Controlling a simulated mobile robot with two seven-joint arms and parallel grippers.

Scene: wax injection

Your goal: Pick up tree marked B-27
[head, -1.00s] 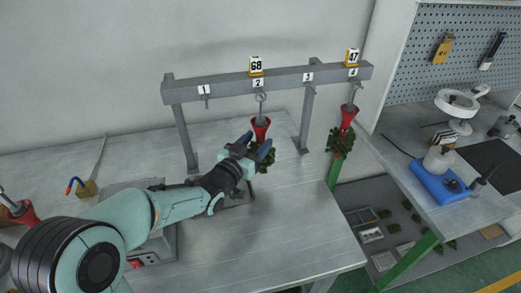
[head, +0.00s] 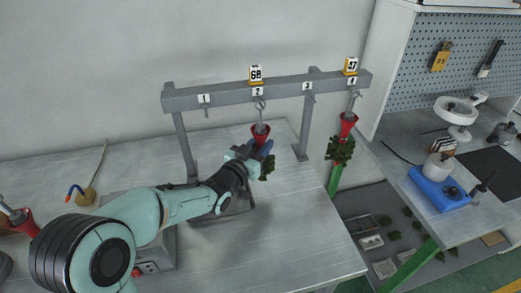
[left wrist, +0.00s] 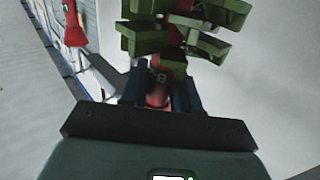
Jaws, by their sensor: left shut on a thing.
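A wax tree with a red funnel-shaped top (head: 260,134) and green pieces (head: 267,168) is at hook 2 of the grey rack, below a tag that appears to read 68. My left gripper (head: 253,150) is shut on this tree below its funnel. In the left wrist view the dark fingers (left wrist: 166,93) close around a red part with faint lettering, perhaps starting with B. Green pieces (left wrist: 185,28) spread beyond the fingers. The full marking is not readable. My right gripper is not in view.
Another tree (head: 340,148) hangs at hook 4 under tag 47. Hooks 1 and 3 are empty. Rack posts (head: 307,120) stand on both sides of the gripped tree. A blue device (head: 440,188) is on the right bench. The front of the grey table (head: 290,240) is clear.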

